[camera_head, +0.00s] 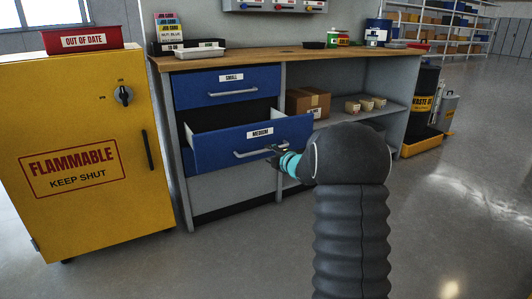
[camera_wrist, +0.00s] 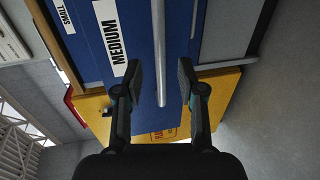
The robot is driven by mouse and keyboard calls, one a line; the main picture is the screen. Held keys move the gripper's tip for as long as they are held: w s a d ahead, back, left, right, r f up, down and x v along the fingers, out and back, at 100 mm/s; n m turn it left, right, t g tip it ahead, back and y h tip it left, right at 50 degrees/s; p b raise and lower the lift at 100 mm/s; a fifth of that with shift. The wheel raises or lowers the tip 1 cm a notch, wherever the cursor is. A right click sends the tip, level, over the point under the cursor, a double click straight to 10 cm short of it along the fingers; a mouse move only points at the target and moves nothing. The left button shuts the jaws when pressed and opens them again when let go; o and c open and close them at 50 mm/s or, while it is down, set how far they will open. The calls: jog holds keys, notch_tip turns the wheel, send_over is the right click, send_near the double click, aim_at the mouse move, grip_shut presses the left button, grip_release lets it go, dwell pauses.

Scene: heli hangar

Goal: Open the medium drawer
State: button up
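The medium drawer (camera_head: 214,151) is blue with a white MEDIUM label and stands partly pulled out of the workbench. Its inside shows as a dark gap behind the front. Its silver bar handle (camera_head: 250,154) runs across the front. My gripper (camera_head: 273,152) is at the right end of this handle. In the wrist view, my gripper (camera_wrist: 160,74) is open, with one finger on each side of the handle (camera_wrist: 159,38) and gaps between bar and pads. The drawer front (camera_wrist: 138,28) also shows there. My arm hides part of the bench in the head view.
The blue small drawer (camera_head: 200,91) above is shut. A yellow flammable cabinet (camera_head: 90,200) stands close on the left, with a red bin (camera_head: 82,39) on top. Cardboard boxes (camera_head: 308,102) sit on the right shelf. The grey floor (camera_head: 440,210) at right is clear.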

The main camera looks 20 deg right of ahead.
jog(key=a+v, duration=0.1)
jog(key=v, duration=0.5)
jog(key=shift+d, duration=0.5)
jog(key=shift+s, duration=0.15)
